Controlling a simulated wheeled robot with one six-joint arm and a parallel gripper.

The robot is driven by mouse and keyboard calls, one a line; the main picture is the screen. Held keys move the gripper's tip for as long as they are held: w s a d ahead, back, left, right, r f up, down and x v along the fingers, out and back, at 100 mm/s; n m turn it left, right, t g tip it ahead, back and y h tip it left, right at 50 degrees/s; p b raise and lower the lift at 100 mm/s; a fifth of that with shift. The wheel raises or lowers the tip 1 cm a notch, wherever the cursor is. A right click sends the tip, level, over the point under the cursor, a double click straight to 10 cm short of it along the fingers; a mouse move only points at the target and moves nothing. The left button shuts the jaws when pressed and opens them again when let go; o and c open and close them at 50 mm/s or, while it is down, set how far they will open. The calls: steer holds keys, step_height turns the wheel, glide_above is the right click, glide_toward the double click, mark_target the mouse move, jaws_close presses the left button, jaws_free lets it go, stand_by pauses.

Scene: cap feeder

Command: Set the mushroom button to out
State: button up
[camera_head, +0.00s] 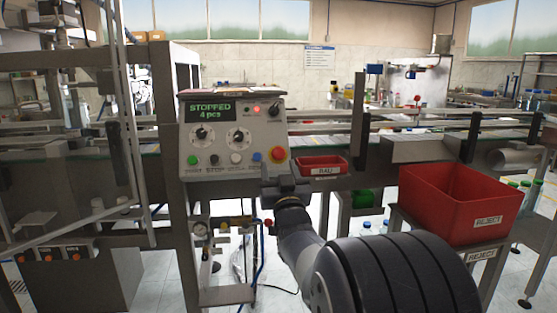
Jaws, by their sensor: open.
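The red mushroom button (278,155) sits at the lower right corner of the grey control panel (226,172). Whether it is pressed in or out is too small to tell. The panel's display (211,111) reads "STOPPED 4 pcs" in green. My gripper (283,182) is in front of the panel's lower right edge, just below the red button in the picture. It is open, and nothing shows between its fingers. The fingertips are small and dark, and I cannot tell how far they are from the panel.
The panel also has a green button (193,160), a blue button (257,156), knobs and a lit red lamp (256,108). A small red tray (322,172) sits right of it. A large red reject bin (460,222) stands farther right. Conveyor rails run behind.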

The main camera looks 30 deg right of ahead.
mark_target(279, 156)
steer(key=shift+w+d+r, duration=0.25)
steer(key=shift+w+d, duration=0.15)
steer(key=shift+w, duration=0.1)
steer(key=shift+w+d+r, duration=0.2)
steer(key=shift+w+d, duration=0.2)
steer(key=shift+w, duration=0.1)
steer(key=shift+w+d+r, duration=0.15)
steer(key=shift+w+r, duration=0.15)
steer(key=shift+w, duration=0.3)
jaws_close()
